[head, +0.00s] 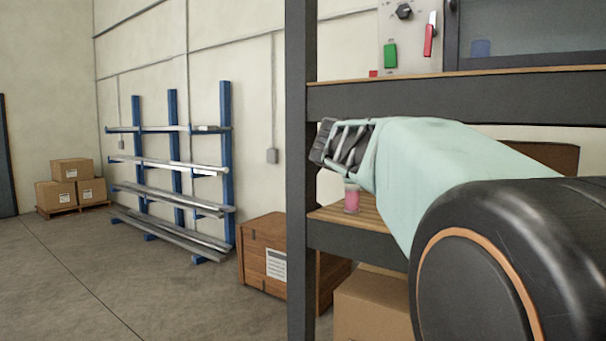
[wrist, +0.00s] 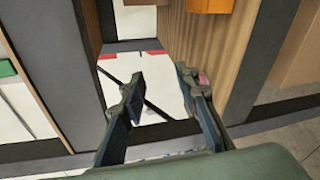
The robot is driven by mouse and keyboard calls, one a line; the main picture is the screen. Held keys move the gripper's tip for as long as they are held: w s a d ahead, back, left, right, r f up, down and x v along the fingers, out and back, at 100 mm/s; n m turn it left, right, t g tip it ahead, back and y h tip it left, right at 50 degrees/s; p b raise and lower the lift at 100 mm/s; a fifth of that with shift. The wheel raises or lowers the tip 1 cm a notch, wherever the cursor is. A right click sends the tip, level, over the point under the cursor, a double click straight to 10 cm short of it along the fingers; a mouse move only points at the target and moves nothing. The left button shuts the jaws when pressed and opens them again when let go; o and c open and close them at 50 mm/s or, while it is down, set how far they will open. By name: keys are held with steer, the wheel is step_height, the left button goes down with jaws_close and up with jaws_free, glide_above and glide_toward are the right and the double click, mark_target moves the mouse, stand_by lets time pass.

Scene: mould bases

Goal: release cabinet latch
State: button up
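A cabinet with a dark-framed glass door (head: 530,32) stands on the upper shelf at the top right of the head view; I cannot make out its latch for certain. Beside it is a pale panel (head: 407,55) with a black knob (head: 404,12), a green part (head: 390,55) and a red-and-white lever-like part (head: 430,36). My gripper (head: 322,143) is below the panel, in front of the rack and apart from it, pointing left. In the wrist view my gripper (wrist: 158,80) has its fingers spread with nothing held between them.
A pink jar (head: 351,199) stands on the lower slatted shelf (head: 365,216), just below my gripper. The dark rack post (head: 301,180) rises close beside the fingertips. A wooden crate (head: 265,255) and a blue bar rack (head: 174,150) are further back. Open floor lies at left.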

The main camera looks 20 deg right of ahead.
steer(key=shift+w+a+f+m+y, duration=0.1)
steer(key=shift+a+f+m+y, duration=0.15)
steer(key=shift+f, duration=0.3)
steer(key=shift+a+f+m+y, duration=0.15)
steer(key=shift+a+f, duration=0.1)
steer(key=shift+f, duration=0.3)
steer(key=shift+c, duration=0.4)
